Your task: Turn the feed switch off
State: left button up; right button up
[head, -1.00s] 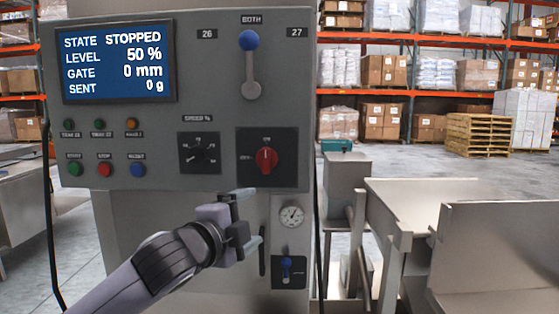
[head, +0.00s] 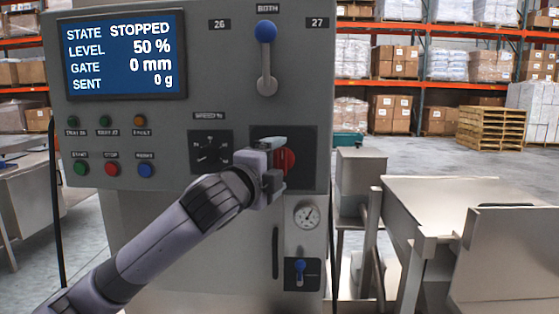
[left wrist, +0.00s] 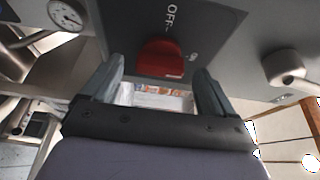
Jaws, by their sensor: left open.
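The feed switch is a red rotary knob (head: 287,160) on a dark square plate (head: 309,145) at the lower right of the grey panel. My left gripper (head: 276,162) is at the knob and partly hides it in the head view. In the left wrist view the red knob (left wrist: 161,58) shows between the tips of the open left gripper (left wrist: 160,70), with gaps at both sides. An OFF label is on the plate above the knob there. A pale mark is on the knob's lower right edge. My right gripper is not in view.
The panel has a blue-knobbed lever (head: 266,60), a black speed dial (head: 210,152), several push buttons and a display (head: 125,55) reading STOPPED, 50 %. A gauge (head: 307,215) and a small blue-handled valve (head: 300,268) are below. Steel troughs (head: 440,195) stand at the right.

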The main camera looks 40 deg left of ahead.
pick_arm(q)
jog(key=shift+w+a, duration=0.1)
jog(key=shift+w, duration=0.75)
jog(key=c, duration=1.1)
jog(key=shift+o, duration=0.2)
